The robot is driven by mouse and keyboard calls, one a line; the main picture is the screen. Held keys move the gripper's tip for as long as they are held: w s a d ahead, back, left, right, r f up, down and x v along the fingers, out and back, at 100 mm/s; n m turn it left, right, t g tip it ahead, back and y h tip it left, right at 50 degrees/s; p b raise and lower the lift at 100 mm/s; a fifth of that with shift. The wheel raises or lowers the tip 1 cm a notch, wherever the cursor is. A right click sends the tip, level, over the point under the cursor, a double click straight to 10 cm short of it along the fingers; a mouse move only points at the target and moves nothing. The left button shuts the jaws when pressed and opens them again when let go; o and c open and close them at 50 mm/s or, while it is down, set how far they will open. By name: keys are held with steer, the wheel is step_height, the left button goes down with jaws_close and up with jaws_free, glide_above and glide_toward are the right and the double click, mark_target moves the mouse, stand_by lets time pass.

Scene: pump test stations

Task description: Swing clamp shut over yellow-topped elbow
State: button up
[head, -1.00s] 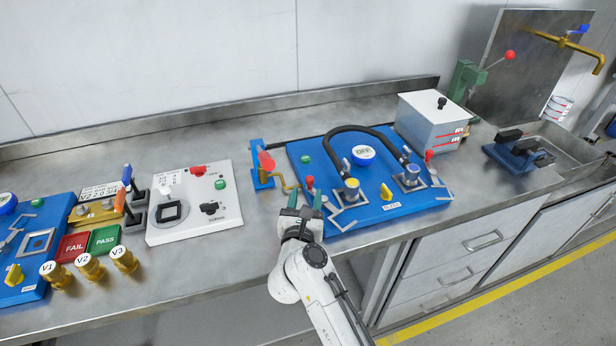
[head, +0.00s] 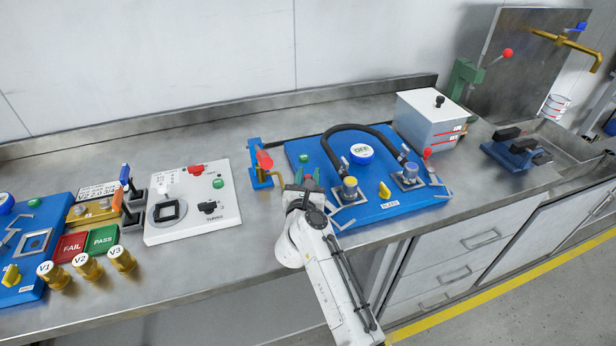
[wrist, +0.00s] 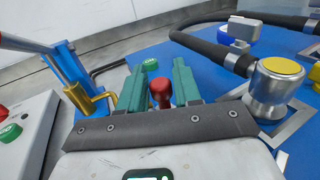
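The yellow-topped elbow (head: 349,188) stands on the blue pump board at the end of the black hose. It also shows in the wrist view (wrist: 276,95), a metal cylinder with a yellow cap, right of my gripper. The clamp's red handle knob (wrist: 160,92) lies between my green fingertips in the wrist view, with no clear grip on it. My gripper (head: 305,185) is open at the board's left front edge, left of the elbow. In the head view my gripper largely hides the knob. The clamp's jaw and hinge cannot be made out.
A blue bracket with a red lever (head: 263,162) stands close left of my gripper. The blue-topped elbow (head: 410,173) with its own red handle (head: 427,153) is at right. A yellow knob (head: 384,190) and a green button (wrist: 150,64) sit on the board (head: 400,208).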

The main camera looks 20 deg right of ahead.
jaws_close()
